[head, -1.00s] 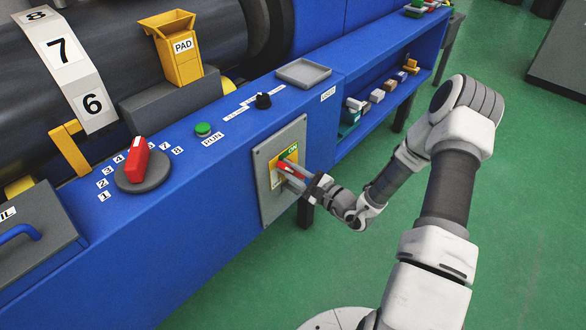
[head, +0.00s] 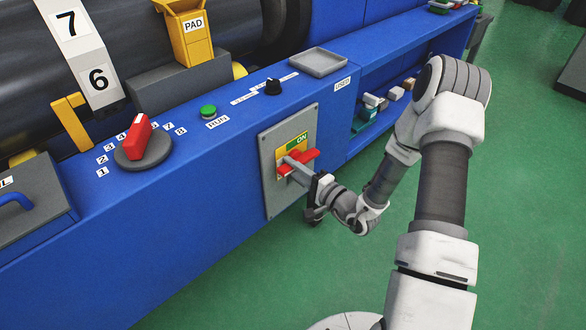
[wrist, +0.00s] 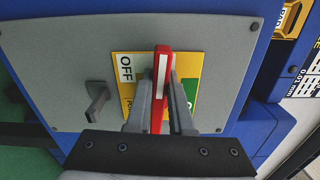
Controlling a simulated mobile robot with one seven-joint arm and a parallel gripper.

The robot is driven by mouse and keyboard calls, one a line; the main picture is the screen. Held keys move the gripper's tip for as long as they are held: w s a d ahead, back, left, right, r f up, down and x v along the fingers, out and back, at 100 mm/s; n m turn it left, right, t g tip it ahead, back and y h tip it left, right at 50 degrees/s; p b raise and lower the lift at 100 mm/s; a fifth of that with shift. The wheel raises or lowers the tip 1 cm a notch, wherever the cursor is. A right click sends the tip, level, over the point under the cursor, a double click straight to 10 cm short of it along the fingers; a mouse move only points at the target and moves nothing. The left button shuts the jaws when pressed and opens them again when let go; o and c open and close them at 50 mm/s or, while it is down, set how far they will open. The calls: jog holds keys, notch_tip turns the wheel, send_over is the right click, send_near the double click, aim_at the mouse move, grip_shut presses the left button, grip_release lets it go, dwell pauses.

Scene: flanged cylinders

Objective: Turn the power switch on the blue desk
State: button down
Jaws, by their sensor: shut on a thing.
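The power switch is on a grey panel (head: 270,178) on the front of the blue desk (head: 190,225). Its red lever (head: 308,156) lies roughly level across a yellow and green plate, with the green ON label (head: 301,140) just above it. In the wrist view the red lever (wrist: 162,66) stands between the OFF label (wrist: 126,68) and the green area (wrist: 190,92). My gripper (head: 292,166) reaches in from the lower right, shut on the lever; in the wrist view its two fingers (wrist: 160,90) flank it. My fingers cover part of the plate.
A grey bracket (wrist: 97,101) juts from the panel beside the plate. On the desk top are a red selector (head: 136,138), a green RUN button (head: 208,111), a black knob (head: 272,87) and a grey tray (head: 318,62). Open green floor (head: 300,265) lies in front.

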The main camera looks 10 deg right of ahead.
jog(key=shift+w+d+f+n+b, duration=0.15)
jog(key=shift+w+d+n+b, duration=0.15)
jog(key=shift+d+n, duration=0.25)
jog(key=c, duration=0.8)
grip_release()
jog(key=shift+s, duration=0.15)
jog(key=shift+s, duration=0.2)
jog(key=p+v, duration=0.2)
jog(key=v, duration=1.5)
jog(key=shift+p, duration=0.4)
jog(key=shift+a, duration=0.15)
